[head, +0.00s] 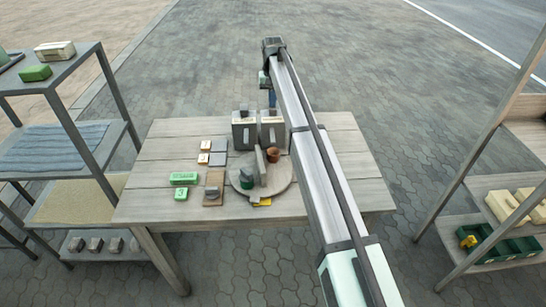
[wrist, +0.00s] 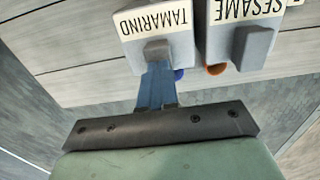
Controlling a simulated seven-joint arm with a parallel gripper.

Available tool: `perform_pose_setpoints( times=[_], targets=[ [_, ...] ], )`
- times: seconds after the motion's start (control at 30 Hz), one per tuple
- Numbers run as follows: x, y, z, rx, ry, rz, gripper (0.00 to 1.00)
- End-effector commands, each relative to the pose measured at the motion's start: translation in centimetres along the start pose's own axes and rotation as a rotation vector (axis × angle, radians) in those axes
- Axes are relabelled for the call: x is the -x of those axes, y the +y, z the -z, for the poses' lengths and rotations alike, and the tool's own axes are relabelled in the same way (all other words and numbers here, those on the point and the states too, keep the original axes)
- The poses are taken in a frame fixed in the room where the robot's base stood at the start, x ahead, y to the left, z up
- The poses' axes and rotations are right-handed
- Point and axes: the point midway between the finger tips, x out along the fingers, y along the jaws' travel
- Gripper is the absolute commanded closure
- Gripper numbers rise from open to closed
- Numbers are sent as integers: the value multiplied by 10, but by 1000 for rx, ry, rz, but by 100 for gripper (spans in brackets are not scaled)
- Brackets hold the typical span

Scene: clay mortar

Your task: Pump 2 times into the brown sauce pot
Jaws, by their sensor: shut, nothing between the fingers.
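The brown sauce pot (head: 273,155) stands on the round grey turntable (head: 284,180), in front of the right-hand dispenser in the head view. That dispenser (head: 273,133) is a grey box; in the wrist view its upside-down label reads as tamarind (wrist: 155,22), with a grey tab (wrist: 157,50) on its face. The sesame dispenser (wrist: 245,40) stands beside it, on the left in the head view (head: 244,133). My gripper (wrist: 159,72) has its blue fingers together at the tamarind tab; I cannot tell if they touch. It also shows behind the dispensers in the head view (head: 271,98).
Green blocks (head: 183,178) and small tiles (head: 204,146) lie on the table's left. Shelves (head: 62,143) flank the table. My arm crosses above its right half.

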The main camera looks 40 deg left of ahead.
Motion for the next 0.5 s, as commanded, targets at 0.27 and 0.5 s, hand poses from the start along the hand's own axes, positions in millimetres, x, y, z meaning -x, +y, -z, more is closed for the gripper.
perform_pose_setpoints(
  times=[0.27, 0.5],
  targets=[
    [-9, 0, 0, 0, -1, 0, 100],
    [-12, 0, 0, 0, -1, 0, 100]
  ],
)
